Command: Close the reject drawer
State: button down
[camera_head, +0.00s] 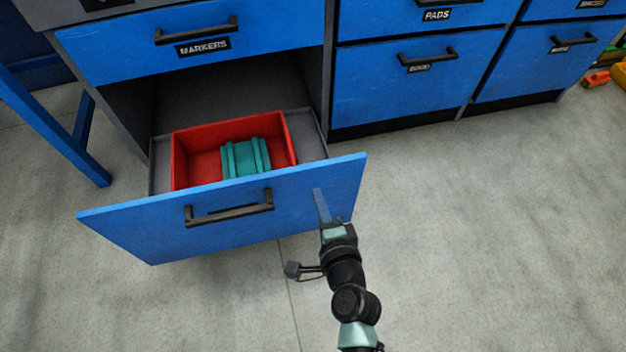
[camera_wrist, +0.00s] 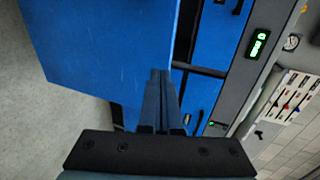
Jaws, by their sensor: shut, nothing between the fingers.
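The open drawer (camera_head: 130,228) is the bottom one on the left, pulled well out. Its blue front has a black bar handle (camera_head: 229,209); no label shows on that front. Inside stands a red bin (camera_head: 197,167) holding a teal ribbed part (camera_head: 245,157). My gripper (camera_head: 317,192) is shut and empty, with its fingertips over the right part of the drawer front, right of the handle. In the wrist view the shut fingers (camera_wrist: 159,76) lie at the edge of a large blue panel (camera_wrist: 100,50). I cannot tell whether they touch it.
The MARKERS drawer (camera_head: 110,52) above is closed. Closed blue drawers (camera_head: 430,87) stand at the right, one labelled PADS. A blue leg (camera_head: 55,130) stands at the left. The grey floor (camera_head: 480,230) in front and right is clear. Orange and yellow items (camera_head: 600,78) lie far right.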

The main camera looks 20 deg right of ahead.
aim_at(309, 170)
jog(key=shift+r+x, duration=0.2)
jog(key=shift+x, duration=0.65)
jog(key=shift+r+x, duration=0.15)
jog(key=shift+x, duration=0.75)
jog(key=shift+r+x, duration=0.2)
jog(key=shift+x, duration=0.65)
jog(key=shift+w, duration=0.25)
